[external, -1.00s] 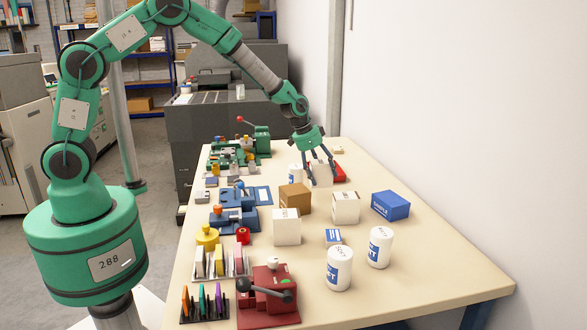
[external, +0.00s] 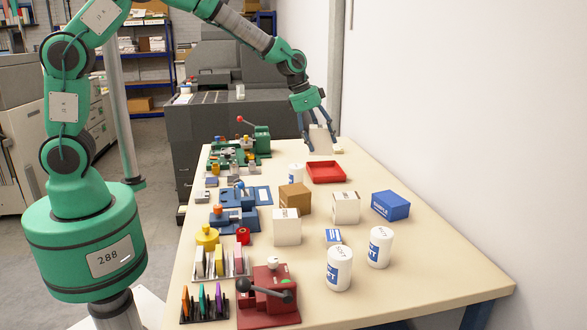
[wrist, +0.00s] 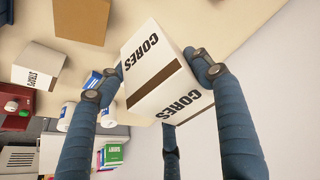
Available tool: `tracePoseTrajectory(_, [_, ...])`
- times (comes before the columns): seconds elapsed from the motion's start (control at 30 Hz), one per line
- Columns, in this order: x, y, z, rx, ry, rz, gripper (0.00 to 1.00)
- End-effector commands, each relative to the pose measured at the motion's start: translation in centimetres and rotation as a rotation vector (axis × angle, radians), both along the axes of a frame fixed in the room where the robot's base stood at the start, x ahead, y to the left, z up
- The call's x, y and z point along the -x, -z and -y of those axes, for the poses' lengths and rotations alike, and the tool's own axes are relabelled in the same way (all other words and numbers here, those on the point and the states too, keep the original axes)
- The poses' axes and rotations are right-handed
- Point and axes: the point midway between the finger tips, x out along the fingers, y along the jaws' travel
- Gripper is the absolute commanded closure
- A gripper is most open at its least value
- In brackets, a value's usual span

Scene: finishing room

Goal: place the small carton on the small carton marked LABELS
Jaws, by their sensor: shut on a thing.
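My gripper (external: 320,137) is shut on a small white carton (external: 320,139) at the far end of the table. In the wrist view the fingers (wrist: 155,80) hold the carton (wrist: 158,65), which has a brown band and reads CORES. It looks tilted and raised, beyond the red tray. Two white cartons stand mid-table, one at left (external: 287,232) and one at right (external: 346,210). Their print is too small to read in the external view, so I cannot tell which is marked LABELS. A white carton (wrist: 38,65) with partly legible print shows in the wrist view.
An empty-looking red tray (external: 326,172) lies near my gripper. A brown box (external: 294,197), a blue box (external: 391,205) and white canisters (external: 339,268) stand around the cartons. Tools and fixtures line the left side. The table's right front is clear.

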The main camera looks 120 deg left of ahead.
Motion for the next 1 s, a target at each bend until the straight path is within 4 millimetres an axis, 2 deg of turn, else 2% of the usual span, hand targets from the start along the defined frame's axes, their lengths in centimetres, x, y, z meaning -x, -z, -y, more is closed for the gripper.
tracePoseTrajectory(0.17, [-1.0, -0.4, 4.1, 0.005, 0.126, -0.003, 0.68])
tracePoseTrajectory(0.4, [-2.1, -0.5, 11.4, 0.005, 0.355, -0.001, 0.68])
tracePoseTrajectory(0.6, [-2.4, -0.4, 15.8, -0.004, 0.492, 0.004, 0.68])
tracePoseTrajectory(0.77, [-2.4, -0.4, 18.1, -0.010, 0.563, 0.008, 0.68])
tracePoseTrajectory(1.0, [-2.3, 3.7, 18.1, -0.007, 0.564, 0.007, 0.68])
